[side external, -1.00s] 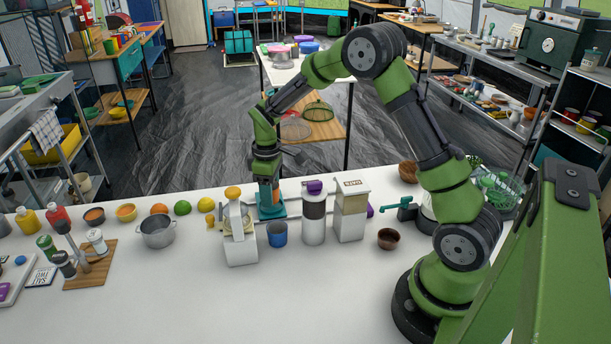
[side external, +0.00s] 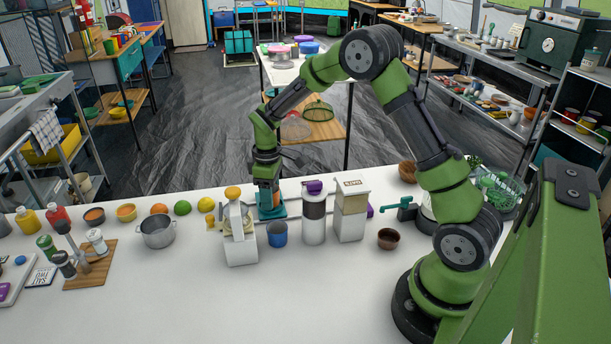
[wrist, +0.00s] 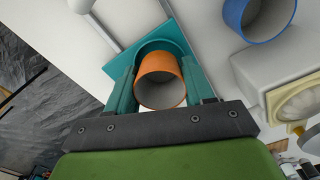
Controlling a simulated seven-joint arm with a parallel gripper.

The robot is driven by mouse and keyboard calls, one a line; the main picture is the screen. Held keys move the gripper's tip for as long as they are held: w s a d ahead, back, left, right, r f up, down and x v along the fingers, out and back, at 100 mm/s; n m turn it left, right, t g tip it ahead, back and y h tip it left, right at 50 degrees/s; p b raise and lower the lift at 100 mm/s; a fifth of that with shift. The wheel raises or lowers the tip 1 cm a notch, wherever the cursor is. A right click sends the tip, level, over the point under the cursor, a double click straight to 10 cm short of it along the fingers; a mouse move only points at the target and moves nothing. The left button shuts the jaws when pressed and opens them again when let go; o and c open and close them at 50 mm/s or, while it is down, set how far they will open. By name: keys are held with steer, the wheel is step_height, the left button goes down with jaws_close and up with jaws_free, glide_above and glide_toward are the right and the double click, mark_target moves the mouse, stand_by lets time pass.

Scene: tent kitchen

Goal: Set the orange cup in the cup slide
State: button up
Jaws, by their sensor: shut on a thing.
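The orange cup (wrist: 160,68) is held between the two teal fingers of my gripper (wrist: 160,85), which is shut on it. In the wrist view the cup's open mouth faces the camera. The teal cup slide (wrist: 176,30) has a curved wall close around the far side of the cup; I cannot tell whether the cup's base rests on it. In the side view my gripper (side external: 267,187) points down at the teal cup slide (side external: 271,213), behind the front row of items. The cup is mostly hidden there by the fingers.
A white juicer (side external: 239,240) stands just left of the slide, and a blue cup (side external: 277,234) stands in front of it. A white canister with a purple lid (side external: 314,220) and a tall dispenser (side external: 350,212) stand to the right. The front of the white counter (side external: 220,305) is clear.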

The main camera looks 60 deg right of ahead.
steer(key=shift+f, duration=0.35)
steer(key=shift+r, duration=0.3)
steer(key=shift+r, duration=0.35)
steer(key=shift+r, duration=0.2)
steer(key=shift+f, duration=0.8)
stand_by(0.6)
steer(key=o, duration=0.5)
steer(key=shift+r, duration=5.5)
